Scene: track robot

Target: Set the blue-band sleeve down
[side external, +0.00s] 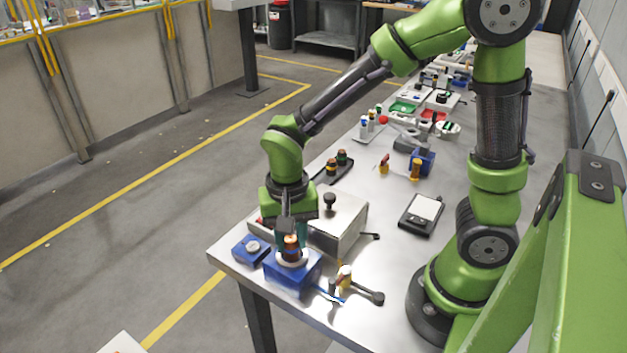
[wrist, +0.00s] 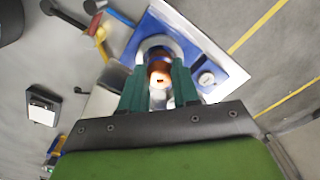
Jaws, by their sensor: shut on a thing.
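My gripper (side external: 290,240) points down at the near end of the bench, its fingers closed on a copper-brown sleeve (side external: 291,244). The sleeve is upright, right at the pale round seat on top of a blue block (side external: 287,277). In the wrist view the dark green fingers (wrist: 161,76) flank the sleeve (wrist: 160,66), with the pale ring and the blue block (wrist: 197,40) behind it. I cannot tell whether the sleeve touches the seat. No blue band is distinguishable on it; the fingers cover part of it.
A smaller blue block with a pale round top (side external: 251,248) stands left of the seat block. A grey metal box (side external: 345,228) is close behind. A black-handled tool (side external: 368,294) lies to the right. A black scale (side external: 422,214) sits further right, with bare bench around it.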

